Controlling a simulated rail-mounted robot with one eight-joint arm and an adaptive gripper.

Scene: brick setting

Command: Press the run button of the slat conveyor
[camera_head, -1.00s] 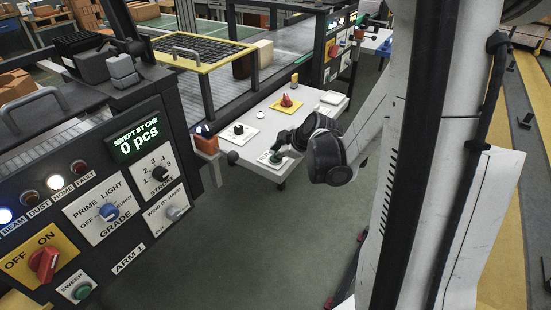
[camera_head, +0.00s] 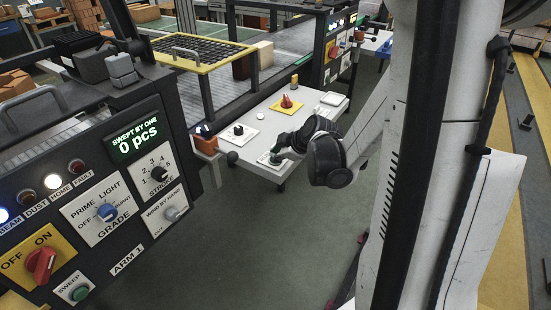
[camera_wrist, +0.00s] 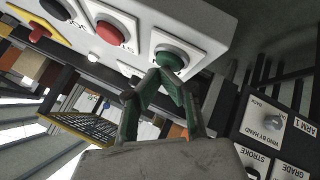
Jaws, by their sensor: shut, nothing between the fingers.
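A green button (camera_wrist: 168,60) on a square white plate sits on a white panel in the wrist view; its label is not readable. My gripper (camera_wrist: 166,74) is shut and empty, with its fingertips right at the green button's edge; I cannot tell whether they touch it. In the head view my gripper (camera_head: 276,160) points down at the near corner of the white control table (camera_head: 258,118), and its fingers mostly cover the button there. A red button (camera_wrist: 113,32) sits beside the green one in the wrist view.
The control table also bears a black knob (camera_head: 239,131) and a red knob on a yellow plate (camera_head: 287,102). A dark ARM 1 panel (camera_head: 100,190) with its own green SWEEP button (camera_head: 80,292) stands at the left. The floor (camera_head: 240,240) in front is clear.

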